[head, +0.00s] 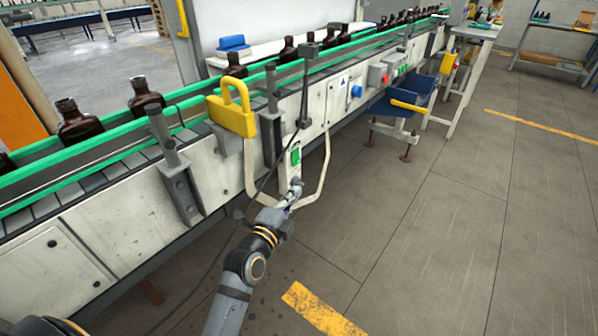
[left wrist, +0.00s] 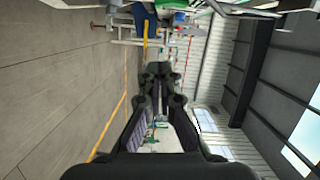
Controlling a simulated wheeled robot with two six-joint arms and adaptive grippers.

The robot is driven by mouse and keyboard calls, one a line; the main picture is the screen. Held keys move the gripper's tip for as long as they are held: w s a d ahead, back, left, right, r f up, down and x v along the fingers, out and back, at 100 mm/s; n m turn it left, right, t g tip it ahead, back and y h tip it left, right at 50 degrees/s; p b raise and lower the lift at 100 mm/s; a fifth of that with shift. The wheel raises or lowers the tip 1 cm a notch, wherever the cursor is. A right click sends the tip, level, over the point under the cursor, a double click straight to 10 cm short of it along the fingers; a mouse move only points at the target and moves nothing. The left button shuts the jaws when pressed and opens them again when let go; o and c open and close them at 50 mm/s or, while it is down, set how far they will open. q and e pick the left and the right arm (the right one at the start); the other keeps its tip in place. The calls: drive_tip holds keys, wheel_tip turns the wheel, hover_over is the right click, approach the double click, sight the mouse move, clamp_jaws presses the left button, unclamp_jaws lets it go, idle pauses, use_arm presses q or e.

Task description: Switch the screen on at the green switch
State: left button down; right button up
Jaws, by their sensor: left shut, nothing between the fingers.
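A green switch (head: 296,155) sits on a narrow pale box on the side of the conveyor, in the middle of the head view. My left gripper (head: 295,186) is shut and empty, just below the green switch in the picture. I cannot tell whether its tips touch the box. In the left wrist view the shut fingers (left wrist: 158,72) meet in the middle, with nothing held; the green switch cannot be made out there. No screen can be clearly made out in either view. My right gripper is not in view.
The conveyor with green rails (head: 150,106) carries several amber bottles (head: 145,98). A yellow handle (head: 231,108), a blue knob (head: 356,91) and a red button (head: 378,75) are on its side. The floor (head: 430,230) at right is clear.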

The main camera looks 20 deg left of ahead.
sight(296, 158)
use_arm(q)
drive_tip(key=w+a, duration=0.1)
drive_tip(key=w, duration=0.6)
drive_tip(key=w+a+p, duration=0.1)
drive_tip(key=w, duration=0.3)
drive_tip(key=shift+w+a+f, duration=0.15)
drive_tip(key=shift+a+f, duration=0.15)
drive_tip(key=shift+f, duration=0.1)
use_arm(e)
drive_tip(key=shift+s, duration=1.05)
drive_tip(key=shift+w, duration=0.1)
